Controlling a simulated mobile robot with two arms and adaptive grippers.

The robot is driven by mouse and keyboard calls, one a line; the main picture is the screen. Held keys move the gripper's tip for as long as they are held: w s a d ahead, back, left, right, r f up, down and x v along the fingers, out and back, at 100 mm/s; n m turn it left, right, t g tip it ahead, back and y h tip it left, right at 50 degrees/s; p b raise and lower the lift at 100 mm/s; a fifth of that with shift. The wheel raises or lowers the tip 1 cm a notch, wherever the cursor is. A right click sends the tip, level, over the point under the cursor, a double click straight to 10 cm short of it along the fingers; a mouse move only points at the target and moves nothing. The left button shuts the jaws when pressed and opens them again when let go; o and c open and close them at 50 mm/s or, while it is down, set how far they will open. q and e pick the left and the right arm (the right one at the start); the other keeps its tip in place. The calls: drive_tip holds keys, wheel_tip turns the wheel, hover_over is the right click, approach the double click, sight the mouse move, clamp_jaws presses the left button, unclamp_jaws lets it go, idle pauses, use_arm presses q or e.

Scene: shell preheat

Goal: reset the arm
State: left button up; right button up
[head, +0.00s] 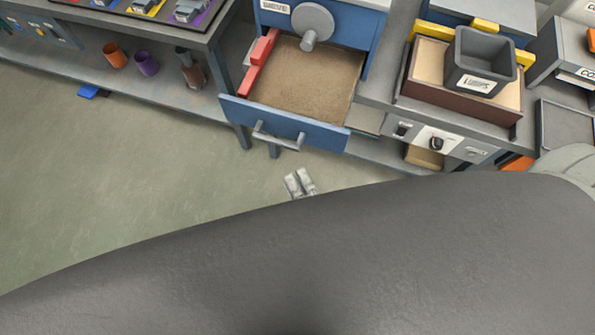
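A large dark grey link of my own arm (330,260) fills the lower part of the head view, very close to the camera. Just past its upper edge, two pale fingertips of my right gripper (300,183) show over the floor, in front of the open drawer and below its handle. A narrow gap shows between them, but the rest of the gripper is hidden behind the arm, so its opening is unclear. I see nothing held between the fingertips. My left gripper is not in view.
A blue drawer (278,128) with a brown bed stands open, a red bar (261,60) at its left. A grey bin (480,62) stands on a tray at the right. Shelf cups (147,63) are at the left.

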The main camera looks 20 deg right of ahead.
idle(0.3)
drive_tip(key=s+d+f+n+g, duration=0.25)
drive_tip(key=f+n+g, duration=0.2)
drive_tip(key=f, duration=0.85)
drive_tip(key=s+d+f+n+g, duration=0.2)
drive_tip(key=s+f+n+g, duration=0.3)
drive_tip(key=f, duration=0.8)
drive_tip(key=s+d+f+n+g+h, duration=0.3)
drive_tip(key=s+d+f+n+g, duration=0.4)
drive_tip(key=s+d+f, duration=0.5)
wheel_tip(320, 180, down, 3)
drive_tip(key=shift+s+f+n, duration=0.1)
drive_tip(key=shift+s+n, duration=0.6)
drive_tip(key=shift+n, duration=0.15)
